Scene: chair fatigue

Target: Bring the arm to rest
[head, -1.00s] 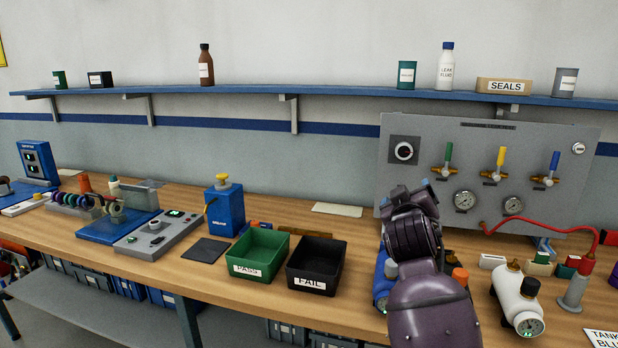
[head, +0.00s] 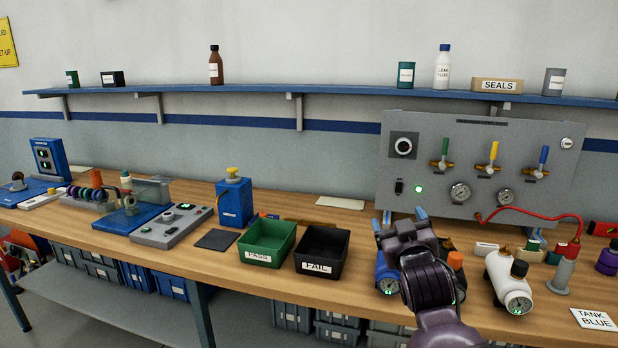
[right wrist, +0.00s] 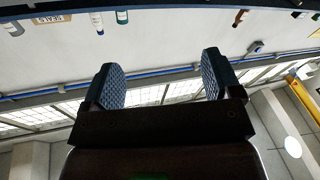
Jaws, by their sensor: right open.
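My right gripper (head: 404,216) is over the bench in front of the grey valve panel (head: 470,165), with its fingertips up. In the right wrist view its two blue padded fingers (right wrist: 160,82) stand apart with nothing between them. Behind them that view shows wall, windows and the shelf upside down. The right arm partly hides a blue tank (head: 386,272) on the bench. My left gripper is not in view.
A green PASS bin (head: 266,242) and a black FAIL bin (head: 321,252) stand left of the arm. A white tank (head: 507,282) and a red hose (head: 530,214) are on its right. A blue shelf (head: 340,91) with bottles runs above.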

